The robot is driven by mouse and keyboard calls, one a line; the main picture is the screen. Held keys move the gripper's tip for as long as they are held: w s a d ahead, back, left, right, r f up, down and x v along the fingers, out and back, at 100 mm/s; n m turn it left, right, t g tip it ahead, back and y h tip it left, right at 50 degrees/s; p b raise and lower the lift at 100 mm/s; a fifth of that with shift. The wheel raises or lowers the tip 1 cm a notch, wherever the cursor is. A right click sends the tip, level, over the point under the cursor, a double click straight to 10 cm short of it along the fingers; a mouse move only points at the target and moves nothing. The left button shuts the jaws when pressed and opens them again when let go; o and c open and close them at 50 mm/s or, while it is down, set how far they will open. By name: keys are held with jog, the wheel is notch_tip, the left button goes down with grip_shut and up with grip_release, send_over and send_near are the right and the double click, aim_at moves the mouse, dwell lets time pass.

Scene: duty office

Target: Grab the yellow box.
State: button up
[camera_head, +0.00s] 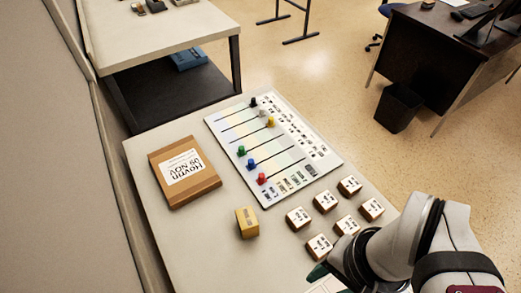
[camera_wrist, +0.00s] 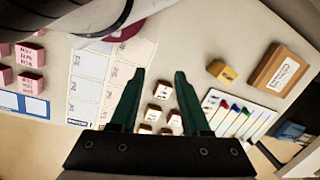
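The yellow box (camera_head: 247,222) stands on the light table, in front of the brown cardboard package and left of the white blocks. It also shows in the wrist view (camera_wrist: 222,72), right of my gripper's fingers and apart from them. My gripper shows in the wrist view (camera_wrist: 160,75) with its two green fingers spread apart and nothing held between them. White blocks on the table show beyond the gap. In the head view my arm comes in from the lower right, and the gripper is mostly hidden at the bottom edge.
A brown package (camera_head: 185,171) with a handwritten label lies behind the yellow box. A white board (camera_head: 230,120) with coloured sliders lies at the back. Several white-topped blocks (camera_head: 325,201) stand right of the box. Pink blocks (camera_wrist: 30,53) show at left in the wrist view.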

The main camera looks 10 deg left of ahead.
aim_at(235, 232)
jog(key=o, duration=0.8)
jog(key=shift+c, duration=0.2)
jog(key=w+a+f+m+g+y, duration=0.2)
jog(key=w+a+g+y, duration=0.25)
jog(key=w, duration=0.85)
jog(key=w+a+f+m+g+y, duration=0.1)
jog(key=w+f, duration=0.1)
jog(key=f, duration=0.2)
jog(key=w+a+f+m+y, duration=0.1)
jog(key=w+a+f+y, duration=0.1)
jog(key=f, duration=0.3)
jog(key=w+a+f+m+g+y, duration=0.1)
jog(key=w+a+f+y, duration=0.1)
jog(key=w+f, duration=0.2)
jog(key=shift+w+a+f+m+g, duration=0.1)
jog(key=shift+a+f+m+g, duration=0.1)
jog(key=shift+f+m+g, duration=0.3)
jog(key=shift+t, duration=0.25)
jog(key=x, duration=1.4)
jog(key=shift+s+f, duration=0.2)
jog(key=shift+s, duration=0.25)
